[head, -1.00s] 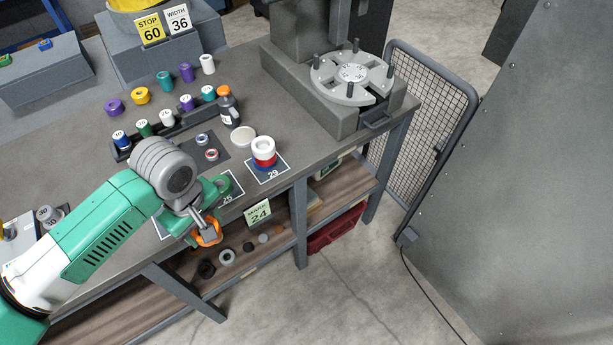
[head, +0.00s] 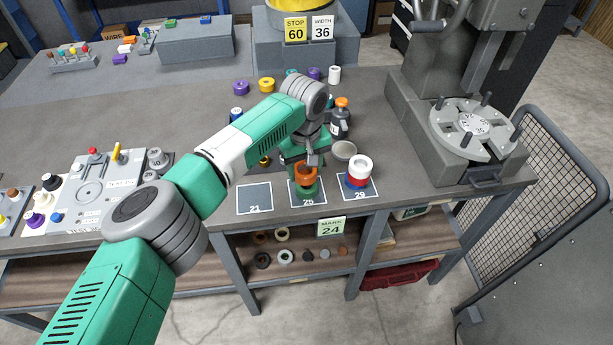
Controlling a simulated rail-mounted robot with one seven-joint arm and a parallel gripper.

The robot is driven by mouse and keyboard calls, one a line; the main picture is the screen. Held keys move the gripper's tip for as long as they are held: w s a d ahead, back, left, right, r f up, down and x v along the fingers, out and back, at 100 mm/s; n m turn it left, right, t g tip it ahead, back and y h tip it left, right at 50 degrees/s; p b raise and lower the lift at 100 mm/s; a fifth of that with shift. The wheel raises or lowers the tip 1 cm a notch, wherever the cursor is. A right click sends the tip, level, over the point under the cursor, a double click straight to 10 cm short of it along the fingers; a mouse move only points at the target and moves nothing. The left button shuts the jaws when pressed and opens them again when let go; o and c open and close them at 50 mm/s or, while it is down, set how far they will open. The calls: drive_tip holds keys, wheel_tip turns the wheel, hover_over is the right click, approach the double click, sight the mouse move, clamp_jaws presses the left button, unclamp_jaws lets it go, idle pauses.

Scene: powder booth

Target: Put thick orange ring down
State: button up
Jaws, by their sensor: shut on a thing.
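The thick orange ring (head: 305,170) is in my gripper (head: 312,160), at the middle of the head view. It is directly over a green ring (head: 308,191) on the middle numbered mat (head: 294,204). I cannot tell whether the two rings touch. My gripper is shut on the orange ring from above, and its fingers partly cover the ring.
A stack of white, red and blue rings (head: 358,173) stands on the right mat, close by. The left mat (head: 254,199), marked 21, is bare. The table edge is just in front.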

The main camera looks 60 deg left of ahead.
sight(306, 170)
drive_tip(key=shift+w+a+f, duration=0.1)
drive_tip(key=shift+w+a, duration=0.35)
drive_tip(key=shift+a, duration=0.1)
drive_tip(key=shift+f+b, duration=0.6)
drive_tip(key=shift+f, duration=1.15)
drive_tip(key=shift+f, duration=0.5)
drive_tip(key=o, duration=1.1)
wheel_tip(306, 170, up, 13)
drive_tip(key=p, duration=0.2)
drive_tip(key=shift+p, duration=0.3)
